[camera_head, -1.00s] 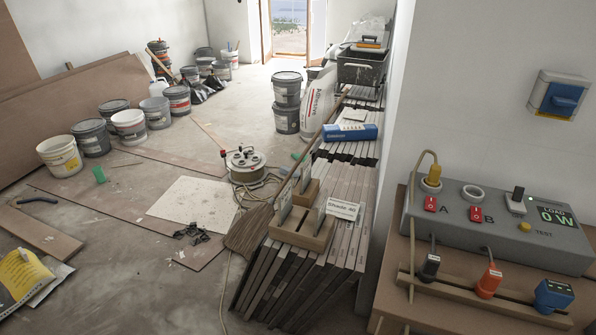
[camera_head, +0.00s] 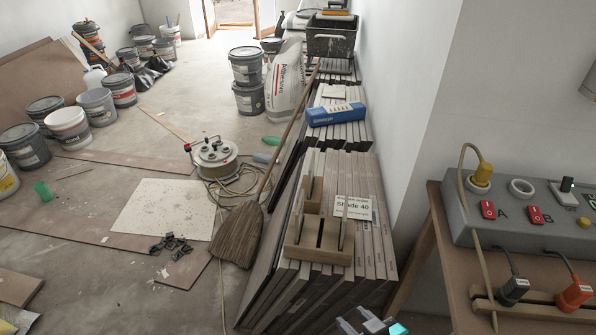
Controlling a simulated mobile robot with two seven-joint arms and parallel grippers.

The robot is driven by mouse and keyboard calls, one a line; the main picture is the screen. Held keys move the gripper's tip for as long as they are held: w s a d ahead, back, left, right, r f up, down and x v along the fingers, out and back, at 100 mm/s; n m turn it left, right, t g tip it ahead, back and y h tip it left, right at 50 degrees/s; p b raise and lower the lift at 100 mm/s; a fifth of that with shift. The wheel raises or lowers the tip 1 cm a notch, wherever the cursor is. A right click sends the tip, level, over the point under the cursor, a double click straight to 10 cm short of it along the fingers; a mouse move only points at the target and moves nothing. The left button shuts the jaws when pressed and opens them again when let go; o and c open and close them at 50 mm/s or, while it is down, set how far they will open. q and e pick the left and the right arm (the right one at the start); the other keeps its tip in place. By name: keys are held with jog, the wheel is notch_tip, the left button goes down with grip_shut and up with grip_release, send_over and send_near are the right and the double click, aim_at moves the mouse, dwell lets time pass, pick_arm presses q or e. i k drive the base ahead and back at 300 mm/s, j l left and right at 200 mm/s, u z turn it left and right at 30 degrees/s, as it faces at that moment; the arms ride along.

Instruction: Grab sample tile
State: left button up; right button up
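A wooden slotted holder (camera_head: 318,257) stands on top of the row of upright tiles (camera_head: 378,255). A white card (camera_head: 354,207) reading "Shade 40" is behind the right one. My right gripper (camera_head: 359,323) shows only as tips at the bottom edge, in front of and below the holder. Its two grey tips stand apart, with nothing visible between them. The rest of it is cut off. My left gripper is not in view.
A broom (camera_head: 240,232) leans along the left of the tiles. A blue box (camera_head: 336,114) lies on the tiles farther back. At the right, a grey test box (camera_head: 520,229) with cables stands on a wooden bench. A wall borders the tiles on the right.

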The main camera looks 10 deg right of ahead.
aim_at(311, 170)
jog(key=i+j, duration=0.35)
jog(key=i+j+z, duration=0.1)
jog(key=i+j, duration=0.25)
jog(key=j, duration=0.15)
